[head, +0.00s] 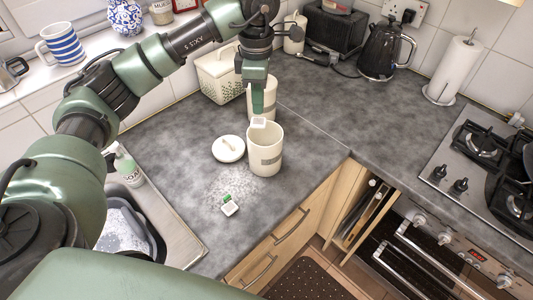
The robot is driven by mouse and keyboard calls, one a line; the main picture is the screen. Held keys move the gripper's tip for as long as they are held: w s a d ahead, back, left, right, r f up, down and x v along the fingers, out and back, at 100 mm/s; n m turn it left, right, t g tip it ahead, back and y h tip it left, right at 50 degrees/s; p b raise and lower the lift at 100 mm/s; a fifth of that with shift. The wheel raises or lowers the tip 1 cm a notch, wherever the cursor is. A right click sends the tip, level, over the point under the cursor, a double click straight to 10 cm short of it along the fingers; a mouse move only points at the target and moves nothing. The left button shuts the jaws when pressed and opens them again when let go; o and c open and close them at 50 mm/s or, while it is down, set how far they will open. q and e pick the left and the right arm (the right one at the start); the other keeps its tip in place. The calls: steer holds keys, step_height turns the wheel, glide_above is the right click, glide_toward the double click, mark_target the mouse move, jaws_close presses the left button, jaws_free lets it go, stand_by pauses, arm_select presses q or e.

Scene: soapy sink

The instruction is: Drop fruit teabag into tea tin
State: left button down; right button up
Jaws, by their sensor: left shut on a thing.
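My left gripper (259,111) points straight down over the open cream tea tin (265,158). It is shut on a small white teabag (259,123), which is at the tin's mouth, by the far rim; I cannot tell whether it is inside the rim. No tag colour shows on this teabag. A second white teabag (229,209) with a green tag lies on the worktop in front of the tin. The round cream lid (229,149) lies to the left of the tin. My right gripper is out of view.
Another cream canister (270,97) stands just behind the tin, partly hidden by my gripper. A cream bread bin (219,77) stands back left. The sink with a soap bottle (127,168) is at left. The grey worktop (317,110) to the right is clear.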

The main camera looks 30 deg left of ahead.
arm_select(q)
steer(key=c, duration=1.5)
jaws_free()
steer(key=shift+r, duration=0.1)
steer(key=shift+r, duration=0.4)
step_height(320, 180, up, 6)
steer(key=shift+f+b, duration=0.2)
steer(key=shift+b, duration=0.5)
steer(key=shift+r, duration=0.7)
steer(key=shift+s+f, duration=0.1)
steer(key=shift+f, duration=0.05)
